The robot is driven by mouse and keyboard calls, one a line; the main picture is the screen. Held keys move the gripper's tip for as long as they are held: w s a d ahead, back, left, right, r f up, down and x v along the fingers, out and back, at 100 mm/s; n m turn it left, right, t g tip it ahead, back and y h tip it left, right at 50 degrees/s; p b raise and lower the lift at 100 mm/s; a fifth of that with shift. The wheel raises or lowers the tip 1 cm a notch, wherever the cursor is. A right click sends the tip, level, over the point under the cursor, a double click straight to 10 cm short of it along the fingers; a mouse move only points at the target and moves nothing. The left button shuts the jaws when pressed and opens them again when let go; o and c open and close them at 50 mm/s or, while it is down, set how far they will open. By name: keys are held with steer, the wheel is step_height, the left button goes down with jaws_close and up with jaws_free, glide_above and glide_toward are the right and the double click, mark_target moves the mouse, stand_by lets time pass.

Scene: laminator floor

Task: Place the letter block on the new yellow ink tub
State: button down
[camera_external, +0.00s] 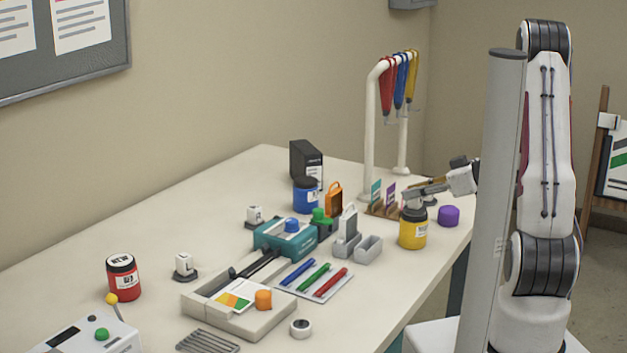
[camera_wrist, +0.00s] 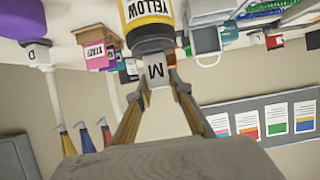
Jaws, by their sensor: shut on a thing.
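The yellow ink tub (camera_external: 413,235) stands upright near the right edge of the table, with a dark lid. In the wrist view, which is upside down, its YELLOW label (camera_wrist: 147,10) shows at the top. My gripper (camera_external: 413,197) is directly over the tub's lid. In the wrist view, my gripper (camera_wrist: 160,85) is shut on the white letter block (camera_wrist: 156,72), marked M, between its two fingers. The block is at the tub's dark lid; I cannot tell whether it touches. In the external view the block is hard to make out against the fingers.
A grey open box (camera_external: 368,249) and a card rack (camera_external: 383,209) are close by. A red tub (camera_external: 123,278), a blue tub (camera_external: 306,195) and a white hook stand (camera_external: 369,120) stand farther off.

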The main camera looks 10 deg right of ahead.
steer(key=shift+f, duration=0.1)
steer(key=c, duration=1.8)
jaws_free()
steer(key=shift+v, duration=6)
